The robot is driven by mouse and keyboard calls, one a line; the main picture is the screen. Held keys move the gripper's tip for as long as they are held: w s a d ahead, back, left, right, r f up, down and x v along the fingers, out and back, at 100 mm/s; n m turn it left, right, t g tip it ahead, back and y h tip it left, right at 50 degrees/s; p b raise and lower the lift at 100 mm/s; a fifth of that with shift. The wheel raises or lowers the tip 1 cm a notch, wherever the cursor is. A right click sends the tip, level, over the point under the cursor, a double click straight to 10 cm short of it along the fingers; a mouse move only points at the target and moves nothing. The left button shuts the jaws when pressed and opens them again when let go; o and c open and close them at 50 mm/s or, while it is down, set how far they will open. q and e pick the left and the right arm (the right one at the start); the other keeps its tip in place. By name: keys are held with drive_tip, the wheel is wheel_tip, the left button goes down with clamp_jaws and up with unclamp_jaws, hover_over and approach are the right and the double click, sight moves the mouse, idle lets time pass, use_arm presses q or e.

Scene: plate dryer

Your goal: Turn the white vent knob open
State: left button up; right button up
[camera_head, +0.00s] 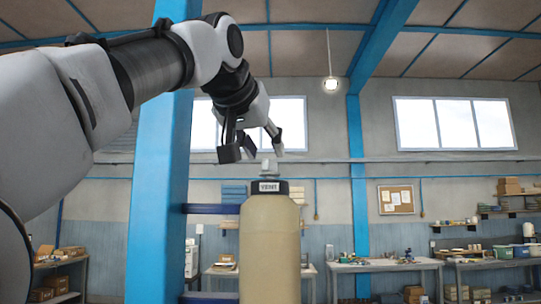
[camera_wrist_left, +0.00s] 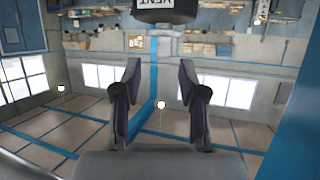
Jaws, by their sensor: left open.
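The white vent knob (camera_head: 267,167) stands on the black cap (camera_head: 283,187) of a tall tan cylinder (camera_head: 270,245). The cap carries a VENT label (camera_head: 269,187). My left gripper (camera_head: 254,152) is open and empty, just above the knob and slightly to its left in the head view. In the left wrist view, the two open fingers (camera_wrist_left: 160,70) point toward the cap, whose dark body and upside-down label (camera_wrist_left: 157,3) show at the top edge. My right gripper is not in view.
A blue column (camera_head: 159,200) rises left of the cylinder, with blue bars (camera_head: 212,209) reaching toward it. Workbenches (camera_head: 385,266) with small items and shelves stand far back along the wall. The space right of the cylinder is clear nearby.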

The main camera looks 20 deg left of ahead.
sight(269, 161)
use_arm(q)
drive_tip(key=p+x, duration=0.2)
drive_tip(key=shift+w+d+r, duration=0.1)
drive_tip(key=shift+w+r, duration=0.05)
drive_tip(key=shift+w, duration=0.25)
drive_tip(key=w, duration=0.1)
drive_tip(key=w+f+p, duration=0.1)
drive_tip(key=shift+w+a+f, duration=0.35)
drive_tip(key=shift+w+a, duration=0.05)
drive_tip(key=shift+w+f, duration=0.15)
drive_tip(key=shift+s+d+r, duration=0.2)
drive_tip(key=shift+s, duration=0.3)
drive_tip(key=shift+c, duration=0.4)
drive_tip(key=shift+s+d, duration=0.1)
drive_tip(key=shift+s, duration=0.05)
drive_tip(key=c, duration=0.5)
drive_tip(key=shift+a, duration=0.2)
clamp_jaws()
